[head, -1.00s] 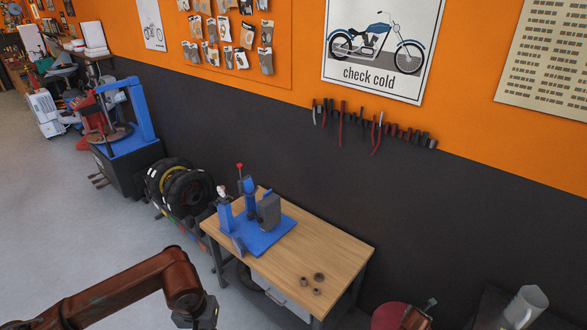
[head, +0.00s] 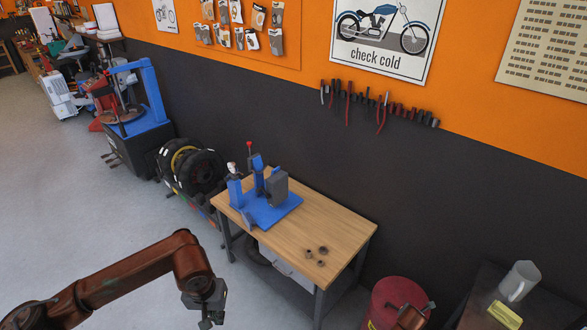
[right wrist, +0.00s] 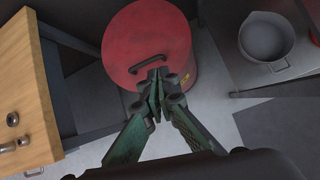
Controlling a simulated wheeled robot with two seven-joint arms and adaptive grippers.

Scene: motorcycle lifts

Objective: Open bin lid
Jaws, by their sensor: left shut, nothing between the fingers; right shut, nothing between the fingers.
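The red bin (head: 388,296) stands on the floor right of the workbench, cut by the bottom edge in the head view. In the right wrist view its round red lid (right wrist: 165,22) lies flat and closed on top, with a dark bar handle (right wrist: 146,62). My right gripper (right wrist: 156,88) is shut and empty, its fingertips over the lid's edge close to the handle. I cannot tell whether they touch. My left gripper (head: 206,322) is empty and shut, hanging low over the floor, well left of the bin.
A wooden workbench (head: 335,232) with a blue fixture (head: 265,205) and several small metal rings stands left of the bin. A dark table with a white jug (head: 520,281) and a yellow item (head: 503,316) stands at right. Grey floor at left is clear.

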